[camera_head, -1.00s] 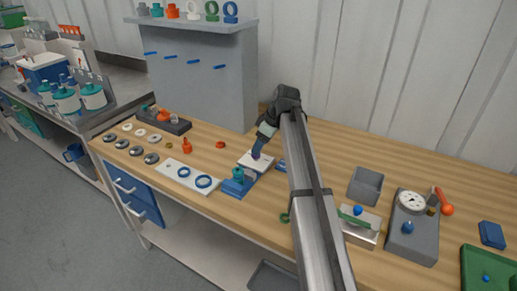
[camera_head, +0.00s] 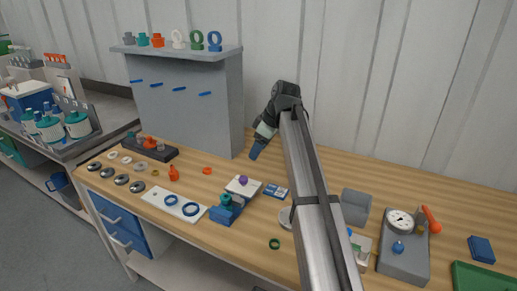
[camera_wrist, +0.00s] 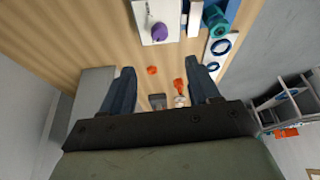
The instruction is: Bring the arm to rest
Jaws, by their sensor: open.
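My gripper (camera_head: 254,152) is raised above the wooden bench (camera_head: 330,170), in front of the pale wall panels and right of the grey panel. In the wrist view my gripper (camera_wrist: 163,88) shows two dark blue fingers spread wide with nothing between them. A white block with a purple knob (camera_head: 243,181) lies on the bench below it, apart from the fingers. The purple knob also shows in the wrist view (camera_wrist: 159,32). My arm hides part of the bench behind it.
A blue fixture with a teal part (camera_head: 226,203) stands beside the white block. A grey panel with blue pegs (camera_head: 190,105) carries several rings and fittings on top.

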